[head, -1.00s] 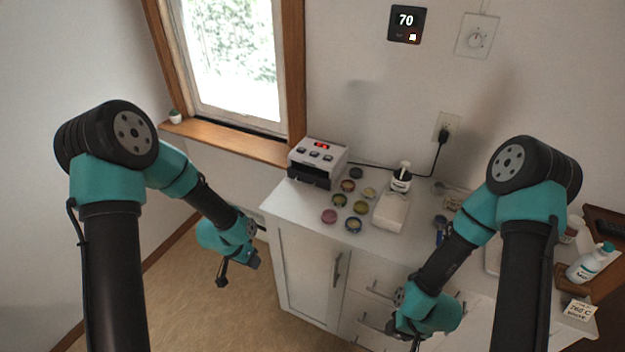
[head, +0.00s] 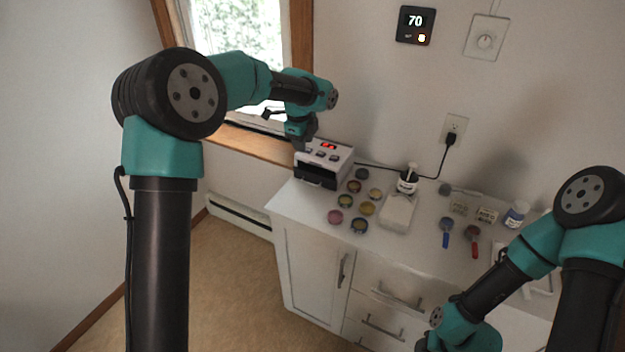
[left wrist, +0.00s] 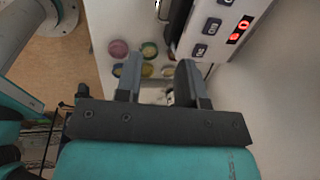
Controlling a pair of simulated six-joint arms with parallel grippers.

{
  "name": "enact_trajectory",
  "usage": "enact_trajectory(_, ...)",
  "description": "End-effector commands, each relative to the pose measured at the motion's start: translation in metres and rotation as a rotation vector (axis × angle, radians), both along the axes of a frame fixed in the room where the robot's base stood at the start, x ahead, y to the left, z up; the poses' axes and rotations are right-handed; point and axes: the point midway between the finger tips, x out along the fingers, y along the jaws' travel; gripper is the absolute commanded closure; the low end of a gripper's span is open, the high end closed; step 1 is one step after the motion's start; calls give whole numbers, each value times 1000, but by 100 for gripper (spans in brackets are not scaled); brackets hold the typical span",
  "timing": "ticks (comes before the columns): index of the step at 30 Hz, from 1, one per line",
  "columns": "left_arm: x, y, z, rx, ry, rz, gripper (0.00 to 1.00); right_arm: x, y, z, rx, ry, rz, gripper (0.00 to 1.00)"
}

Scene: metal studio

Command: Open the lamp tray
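The lamp (head: 326,158) is a white box with a lit red display and buttons, at the back left of the white counter. Its tray (head: 315,178) is the dark front part low on the box and looks pushed in. In the left wrist view the lamp's button panel (left wrist: 213,28) fills the top right. My left gripper (head: 301,145) points down just above and left of the lamp, apart from it as far as I can tell. The left wrist view shows its two fingers (left wrist: 160,80) apart with nothing held. My right gripper (head: 428,344) is at the bottom edge, mostly cut off.
Several round colored pots (head: 366,208) lie right in front of the lamp. A white box (head: 398,213) and a pump bottle (head: 407,180) stand right of them. Blue and red-handled tools (head: 472,238) lie farther right. The window sill (head: 255,143) is behind my left arm.

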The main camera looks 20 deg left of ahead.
Motion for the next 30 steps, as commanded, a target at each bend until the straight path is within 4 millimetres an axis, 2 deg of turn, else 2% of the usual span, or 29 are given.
enact_trajectory(5,0,0,-2,-1,0,2,64,0,0,0,0,0,0,57)
enact_trajectory(11,3,0,-17,-1,3,3,64,0,0,0,0,0,0,57)
enact_trajectory(30,20,-5,-121,-1,3,2,64,0,0,0,0,0,0,57)
